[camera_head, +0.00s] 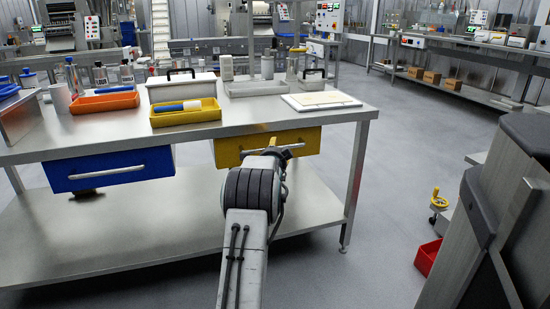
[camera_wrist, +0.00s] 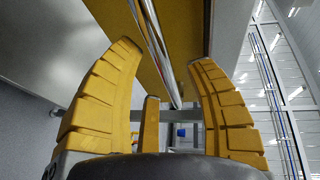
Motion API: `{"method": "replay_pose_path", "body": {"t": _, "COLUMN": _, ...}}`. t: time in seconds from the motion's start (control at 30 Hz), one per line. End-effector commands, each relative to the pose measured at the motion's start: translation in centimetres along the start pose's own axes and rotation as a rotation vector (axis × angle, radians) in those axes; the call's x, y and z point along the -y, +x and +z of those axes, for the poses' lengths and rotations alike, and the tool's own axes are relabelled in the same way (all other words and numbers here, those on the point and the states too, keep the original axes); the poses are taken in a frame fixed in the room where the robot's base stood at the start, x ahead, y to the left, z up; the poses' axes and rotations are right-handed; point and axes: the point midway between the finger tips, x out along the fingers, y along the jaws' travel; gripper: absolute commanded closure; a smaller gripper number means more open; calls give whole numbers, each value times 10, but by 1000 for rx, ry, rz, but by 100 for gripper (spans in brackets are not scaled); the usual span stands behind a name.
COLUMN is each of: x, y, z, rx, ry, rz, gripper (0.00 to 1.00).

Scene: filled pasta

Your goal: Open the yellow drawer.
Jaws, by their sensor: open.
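The yellow drawer (camera_head: 227,151) hangs under the right part of the steel workbench top. Its front looks flush, with no gap that I can make out. Its metal bar handle (camera_head: 299,146) is partly hidden behind my arm. In the wrist view the drawer's yellow front (camera_wrist: 176,40) fills the upper middle, and the handle (camera_wrist: 157,45) runs down between my fingers. My gripper (camera_wrist: 168,55) is open, with yellow ribbed fingers on both sides of the handle. I cannot tell whether any finger touches it. In the head view my gripper (camera_head: 272,149) is at the drawer front, mostly hidden by my wrist.
A blue drawer (camera_head: 107,167) with its own handle is at the left under the steel workbench (camera_head: 215,128). Orange (camera_head: 104,104) and yellow (camera_head: 186,115) trays and a white board (camera_head: 320,100) lie on top. A red bin (camera_head: 428,257) stands on the floor at right.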

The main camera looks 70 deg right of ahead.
Motion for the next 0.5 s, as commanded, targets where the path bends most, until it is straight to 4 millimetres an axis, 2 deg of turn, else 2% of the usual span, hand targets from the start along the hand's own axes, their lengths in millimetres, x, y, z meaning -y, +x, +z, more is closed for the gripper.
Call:
{"method": "replay_pose_path", "body": {"t": 0.2, "x": -3, "y": 15, "z": 0, "rx": 0, "ry": 0, "rz": -2, "gripper": 50}}
{"method": "replay_pose_path", "body": {"t": 0.5, "x": -2, "y": 24, "z": 0, "rx": 0, "ry": 0, "rz": 1, "gripper": 50}}
